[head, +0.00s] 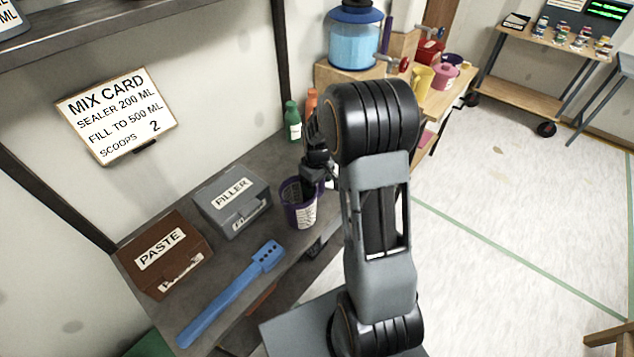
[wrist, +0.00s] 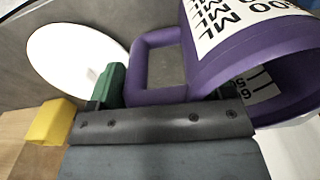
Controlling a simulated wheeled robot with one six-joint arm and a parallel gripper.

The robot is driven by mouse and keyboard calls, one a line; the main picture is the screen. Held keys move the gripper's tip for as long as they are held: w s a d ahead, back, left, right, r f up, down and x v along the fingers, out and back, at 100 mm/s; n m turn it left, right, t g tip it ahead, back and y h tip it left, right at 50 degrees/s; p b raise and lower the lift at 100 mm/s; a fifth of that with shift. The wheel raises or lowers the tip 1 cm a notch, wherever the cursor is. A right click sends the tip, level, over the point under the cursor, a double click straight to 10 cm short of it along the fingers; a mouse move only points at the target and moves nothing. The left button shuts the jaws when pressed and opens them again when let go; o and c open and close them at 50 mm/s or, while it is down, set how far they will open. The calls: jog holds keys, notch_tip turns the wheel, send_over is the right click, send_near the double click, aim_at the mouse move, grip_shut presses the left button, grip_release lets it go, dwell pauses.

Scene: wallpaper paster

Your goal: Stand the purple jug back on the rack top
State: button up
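The purple jug (head: 299,205) appears upright at the front edge of the rack top (head: 190,318), right of the filler box. I cannot tell whether its base rests on the surface. A white label with print is on its side. My gripper (head: 318,172) is at the jug's far right side, partly hidden by my arm. In the wrist view the jug (wrist: 290,52) fills the upper right, and its square handle lies in front of my gripper (wrist: 168,92). The green fingertips are wide apart, with the handle between them; no firm hold shows.
A grey FILLER box (head: 232,200), a brown PASTE box (head: 163,252) and a blue slotted tool (head: 232,293) lie left of the jug. A green bottle (head: 292,122) and an orange one (head: 311,102) stand behind. A blue water dispenser (head: 353,42) is on the bench beyond.

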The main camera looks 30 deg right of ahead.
jog(key=o, duration=0.4)
jog(key=shift+f, duration=0.1)
jog(key=shift+f, duration=0.3)
notch_tip(320, 180, up, 14)
jog(key=b, duration=0.2)
jog(key=s+a+m+t, duration=0.1)
jog(key=s+a, duration=0.2)
jog(key=s, duration=0.2)
jog(key=s+a+r+m+t, duration=0.1)
jog(key=s+a, duration=0.1)
jog(key=s, duration=0.3)
jog(key=s+a+r+m+t, duration=0.1)
jog(key=s+a+m+t, duration=0.1)
jog(key=s, duration=0.4)
jog(key=shift+s+a+r, duration=0.1)
jog(key=shift+a+r, duration=0.1)
jog(key=shift+a, duration=0.6)
